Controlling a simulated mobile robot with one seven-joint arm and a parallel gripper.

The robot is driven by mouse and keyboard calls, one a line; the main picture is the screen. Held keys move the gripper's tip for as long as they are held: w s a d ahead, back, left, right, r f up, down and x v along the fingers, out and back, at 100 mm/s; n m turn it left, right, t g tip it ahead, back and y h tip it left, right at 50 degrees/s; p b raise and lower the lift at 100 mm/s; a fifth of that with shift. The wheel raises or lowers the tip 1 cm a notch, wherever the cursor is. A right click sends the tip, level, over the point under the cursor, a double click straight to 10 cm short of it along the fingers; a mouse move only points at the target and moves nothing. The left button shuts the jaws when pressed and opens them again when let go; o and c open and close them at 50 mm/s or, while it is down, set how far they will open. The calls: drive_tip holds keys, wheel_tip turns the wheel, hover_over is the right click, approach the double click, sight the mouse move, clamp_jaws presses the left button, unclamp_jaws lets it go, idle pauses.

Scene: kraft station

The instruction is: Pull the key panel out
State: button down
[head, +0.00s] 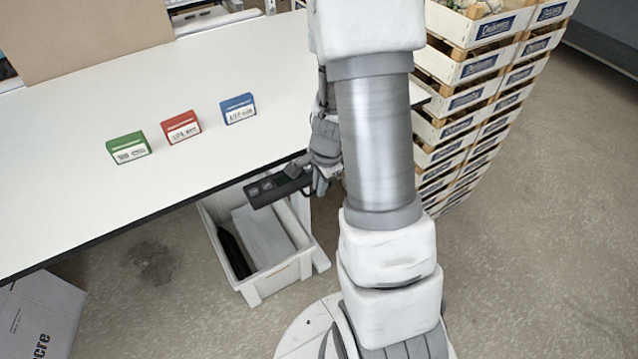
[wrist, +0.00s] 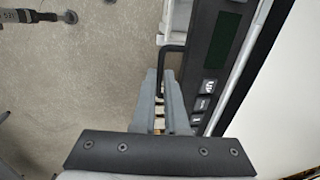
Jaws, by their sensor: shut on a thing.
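The key panel (head: 275,190) is a dark flat unit with buttons, jutting out at the table's front edge, partly behind my arm. In the wrist view the key panel (wrist: 205,65) shows a dark green display, several small keys and a thin black handle (wrist: 161,62) on its side. My gripper (wrist: 168,78) is shut on this handle, with its fingers beside the panel's keys. In the head view my gripper (head: 320,178) is at the panel's right end, and the grip itself is hidden there.
Green (head: 128,147), red (head: 181,127) and blue (head: 238,109) labelled boxes stand on the white table (head: 70,180). A white bin (head: 262,285) is on the floor below the panel. Stacked crates (head: 480,95) stand at the right. A carton (head: 40,315) lies at lower left.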

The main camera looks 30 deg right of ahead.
drive_tip(key=c, duration=1.2)
unclamp_jaws()
drive_tip(key=shift+w, duration=0.1)
drive_tip(key=shift+r, duration=0.1)
drive_tip(key=s+r+p, duration=0.1)
drive_tip(key=r, duration=0.4)
drive_tip(key=s+r+p, duration=0.1)
drive_tip(key=r+p, duration=0.1)
drive_tip(key=r, duration=0.4)
drive_tip(key=s+r+p, duration=0.1)
drive_tip(key=r, duration=0.5)
drive_tip(key=shift+s+p, duration=0.1)
drive_tip(key=shift+p, duration=0.25)
drive_tip(key=s+a+r+n+t, duration=0.1)
drive_tip(key=s+a+r+n, duration=0.2)
drive_tip(key=a+r+n, duration=0.1)
drive_tip(key=s+a+r+n+t, duration=0.1)
drive_tip(key=s+a+r+n, duration=0.3)
drive_tip(key=r+n, duration=0.2)
drive_tip(key=s+a+r+n+t, duration=0.1)
drive_tip(key=s+a+r+n, duration=0.3)
drive_tip(key=n, duration=0.3)
drive_tip(key=shift+s+a+r+t, duration=0.15)
drive_tip(key=shift+s+r+t, duration=0.15)
drive_tip(key=shift+r, duration=0.25)
